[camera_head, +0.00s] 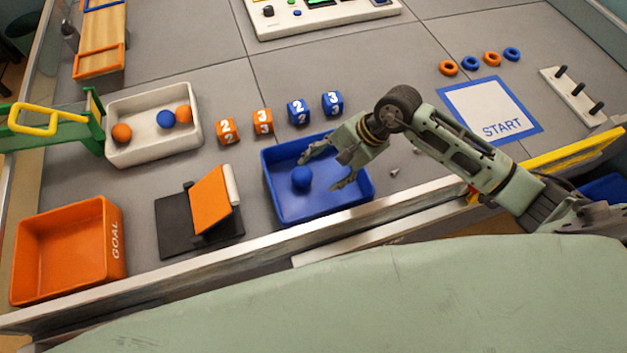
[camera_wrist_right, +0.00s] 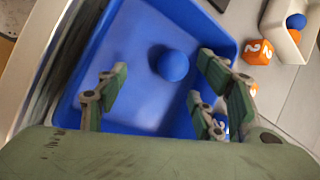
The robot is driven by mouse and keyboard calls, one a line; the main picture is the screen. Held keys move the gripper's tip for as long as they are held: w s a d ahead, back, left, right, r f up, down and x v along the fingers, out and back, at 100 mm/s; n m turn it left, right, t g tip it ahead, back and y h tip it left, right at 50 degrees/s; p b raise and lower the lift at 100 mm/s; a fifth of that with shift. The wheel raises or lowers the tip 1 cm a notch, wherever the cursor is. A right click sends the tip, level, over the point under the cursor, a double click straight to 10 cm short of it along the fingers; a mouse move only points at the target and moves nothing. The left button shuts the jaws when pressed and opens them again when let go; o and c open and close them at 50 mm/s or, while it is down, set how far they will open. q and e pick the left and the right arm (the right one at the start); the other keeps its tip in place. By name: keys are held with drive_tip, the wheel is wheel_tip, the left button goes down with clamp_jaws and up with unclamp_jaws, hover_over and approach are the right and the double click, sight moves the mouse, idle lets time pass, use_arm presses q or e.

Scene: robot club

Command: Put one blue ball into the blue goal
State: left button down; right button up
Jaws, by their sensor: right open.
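A blue ball (camera_head: 301,177) lies inside the blue goal (camera_head: 279,215), a shallow blue tray near the table's front edge. My right gripper (camera_head: 322,170) is open above the tray's right part, its fingers spread and apart from the ball. In the right wrist view the same ball (camera_wrist_right: 173,66) lies in the tray beyond the open fingertips. A second blue ball (camera_head: 166,118) sits in the white tray (camera_head: 152,157) at the left, with two orange balls. My left gripper is not in view.
Orange and blue number cubes (camera_head: 263,122) stand behind the blue tray. An orange ramp on a black base (camera_head: 174,228) and the orange goal (camera_head: 68,250) are to the left. A START mat (camera_head: 490,109), several rings (camera_head: 492,59) and a peg rack (camera_head: 580,97) are at the right.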

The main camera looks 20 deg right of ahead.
drive_tip(key=v, duration=0.9)
drive_tip(key=shift+r, duration=0.3)
drive_tip(key=shift+s+d+f, duration=0.1)
drive_tip(key=shift+s+d, duration=0.05)
